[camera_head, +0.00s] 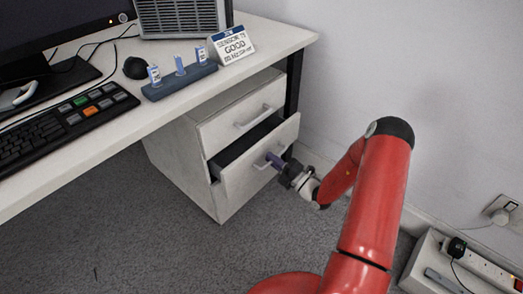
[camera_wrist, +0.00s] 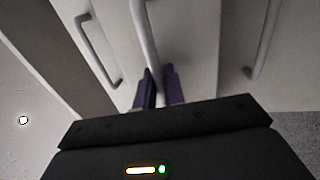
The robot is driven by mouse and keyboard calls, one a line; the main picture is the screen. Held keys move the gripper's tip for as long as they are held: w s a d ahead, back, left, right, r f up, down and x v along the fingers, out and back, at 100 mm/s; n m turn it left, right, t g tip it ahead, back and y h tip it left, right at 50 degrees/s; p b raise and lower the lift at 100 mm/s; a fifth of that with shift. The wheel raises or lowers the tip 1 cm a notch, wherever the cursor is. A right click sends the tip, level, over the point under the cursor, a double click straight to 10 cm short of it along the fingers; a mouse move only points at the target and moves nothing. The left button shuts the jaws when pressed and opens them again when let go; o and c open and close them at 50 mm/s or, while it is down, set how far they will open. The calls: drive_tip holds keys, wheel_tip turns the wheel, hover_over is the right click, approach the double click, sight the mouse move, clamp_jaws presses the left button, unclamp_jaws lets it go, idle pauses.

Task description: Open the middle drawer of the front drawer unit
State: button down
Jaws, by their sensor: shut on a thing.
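The white drawer unit (camera_head: 180,150) stands under the desk. Its top drawer (camera_head: 235,121) is shut. Its middle drawer (camera_head: 245,179) is partly pulled out, and its dark inside shows above the front. My gripper (camera_head: 275,161) is at the middle drawer's front, with its purple fingers at the handle. In the wrist view the fingers of my gripper (camera_wrist: 160,86) close around the middle handle (camera_wrist: 146,35). Another handle shows to its left (camera_wrist: 95,48) and one to its right (camera_wrist: 264,40). The bottom drawer is mostly hidden in the head view.
The desk (camera_head: 135,120) above holds a keyboard (camera_head: 45,133), a mouse (camera_head: 135,68), a blue holder (camera_head: 180,82) and a sign (camera_head: 233,45). A wall is close on the right. A box with a power strip (camera_head: 485,265) lies at lower right. Carpet is clear in front.

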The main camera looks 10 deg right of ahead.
drive_tip(key=r+p+v, duration=0.1)
drive_tip(key=r+v, duration=0.1)
drive_tip(key=v, duration=1)
drive_tip(key=r+p+v, duration=0.2)
drive_tip(key=v, duration=1)
drive_tip(key=shift+s+d+r, duration=0.25)
drive_tip(key=shift+s+r, duration=0.05)
drive_tip(key=shift+s, duration=0.1)
drive_tip(key=c, duration=1.6)
unclamp_jaws()
drive_tip(key=shift+c, duration=0.2)
drive_tip(key=v, duration=0.7)
drive_tip(key=shift+s+d+b, duration=0.25)
drive_tip(key=shift+s+b, duration=0.05)
drive_tip(key=shift+b, duration=0.15)
drive_tip(key=shift+f, duration=0.1)
